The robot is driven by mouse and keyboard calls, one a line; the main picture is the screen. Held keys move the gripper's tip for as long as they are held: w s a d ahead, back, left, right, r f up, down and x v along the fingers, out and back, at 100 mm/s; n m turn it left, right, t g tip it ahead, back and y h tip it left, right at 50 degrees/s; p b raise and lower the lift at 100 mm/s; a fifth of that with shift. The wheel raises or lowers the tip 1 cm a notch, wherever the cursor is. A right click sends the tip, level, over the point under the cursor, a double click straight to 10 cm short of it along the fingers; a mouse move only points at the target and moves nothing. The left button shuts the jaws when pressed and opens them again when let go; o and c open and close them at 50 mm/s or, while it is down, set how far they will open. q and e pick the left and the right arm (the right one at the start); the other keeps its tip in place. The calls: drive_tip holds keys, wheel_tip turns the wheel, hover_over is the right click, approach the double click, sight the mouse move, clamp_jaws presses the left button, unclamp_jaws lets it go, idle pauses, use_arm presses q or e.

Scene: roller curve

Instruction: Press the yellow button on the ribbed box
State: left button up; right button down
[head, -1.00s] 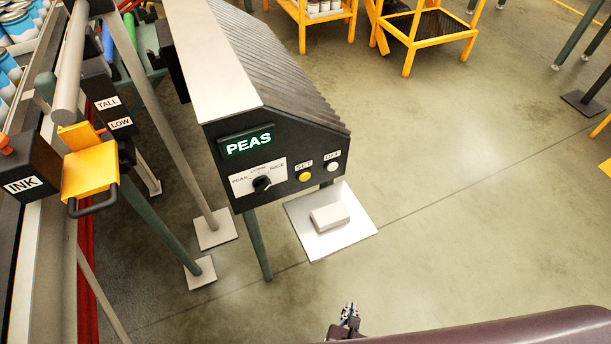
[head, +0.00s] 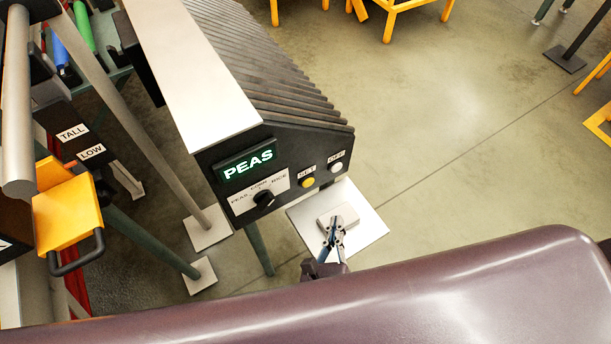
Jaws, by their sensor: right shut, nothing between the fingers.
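The ribbed box (head: 270,80) is dark with a pale top plate. Its front panel carries a lit display (head: 249,165) reading PEAS, and a black knob (head: 264,198) under it. The yellow button (head: 308,182) is at the panel's right, under a SET label. A white button (head: 337,166), labelled OFF, is beside it. My right gripper (head: 337,224) is shut and empty, below and to the right of the yellow button in the picture and apart from it. Behind it are a white floor plate and block. My left gripper is not in view.
A yellow bracket with a dark handle (head: 68,215) stands at the left, near a box labelled TALL and LOW (head: 85,145). Slanted posts stand left of the ribbed box. The floor (head: 450,130) to the right is open. Yellow frames stand at the back.

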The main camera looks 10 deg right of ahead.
sight(308, 182)
drive_tip(key=w, duration=0.2)
drive_tip(key=w+a+b, duration=0.1)
drive_tip(key=w, duration=0.1)
drive_tip(key=shift+a+f+b, duration=0.15)
drive_tip(key=shift+a+b, duration=0.05)
drive_tip(key=shift+b, duration=0.1)
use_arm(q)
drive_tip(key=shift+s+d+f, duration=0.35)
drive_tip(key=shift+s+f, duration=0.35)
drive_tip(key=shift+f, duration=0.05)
use_arm(e)
drive_tip(key=shift+w+a, duration=0.3)
drive_tip(key=shift+w, duration=0.45)
drive_tip(key=shift+w+a, duration=0.25)
drive_tip(key=shift+w, duration=0.45)
drive_tip(key=shift+w+a, duration=0.3)
drive_tip(key=shift+w, duration=0.45)
use_arm(q)
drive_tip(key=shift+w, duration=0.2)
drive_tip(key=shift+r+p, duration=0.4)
drive_tip(key=shift+p, duration=0.15)
use_arm(e)
drive_tip(key=shift+w+a, duration=0.1)
drive_tip(key=shift+w, duration=0.3)
